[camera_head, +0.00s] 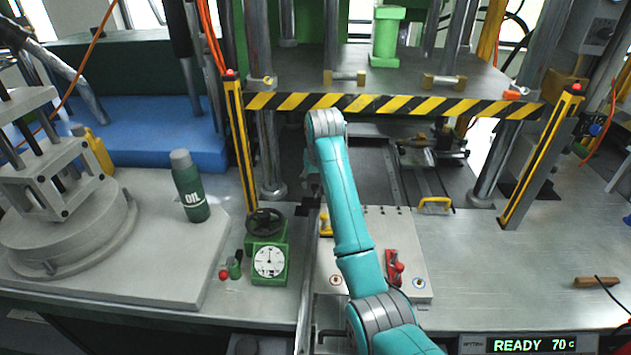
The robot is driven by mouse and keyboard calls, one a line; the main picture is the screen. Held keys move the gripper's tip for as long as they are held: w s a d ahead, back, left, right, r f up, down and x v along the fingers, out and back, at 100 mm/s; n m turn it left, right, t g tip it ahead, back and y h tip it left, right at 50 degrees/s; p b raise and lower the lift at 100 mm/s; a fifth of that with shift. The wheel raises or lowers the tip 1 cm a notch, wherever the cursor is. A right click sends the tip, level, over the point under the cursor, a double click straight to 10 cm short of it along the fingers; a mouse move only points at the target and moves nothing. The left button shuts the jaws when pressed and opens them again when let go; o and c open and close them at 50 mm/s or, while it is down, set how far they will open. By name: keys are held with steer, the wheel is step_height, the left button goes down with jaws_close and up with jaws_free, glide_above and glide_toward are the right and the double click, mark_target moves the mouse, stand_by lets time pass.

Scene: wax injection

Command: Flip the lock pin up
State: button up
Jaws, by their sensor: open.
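My gripper (311,188) is a small dark shape at the far end of my teal arm, left of the arm and above the left edge of the mold plate (375,225). It is open, and I see nothing held in it. Its fingertips are small and partly blurred into the dark background. I cannot clearly make out the lock pin. A small yellow part (326,223) sits on the plate just below the gripper, partly beside my arm, and a red lever clamp (395,268) is on the plate right of my arm. I cannot tell whether either is the pin.
A striped safety bar (395,105) crosses the press above my arm. Yellow posts (240,145) and (540,160) flank the opening. A green gauge box (269,262) and a green oil bottle (190,187) stand left. A yellow handle (435,205) lies behind. The right tabletop is mostly clear.

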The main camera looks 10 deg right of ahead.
steer(key=v, duration=0.6)
steer(key=shift+r, duration=0.35)
steer(key=shift+s, duration=0.15)
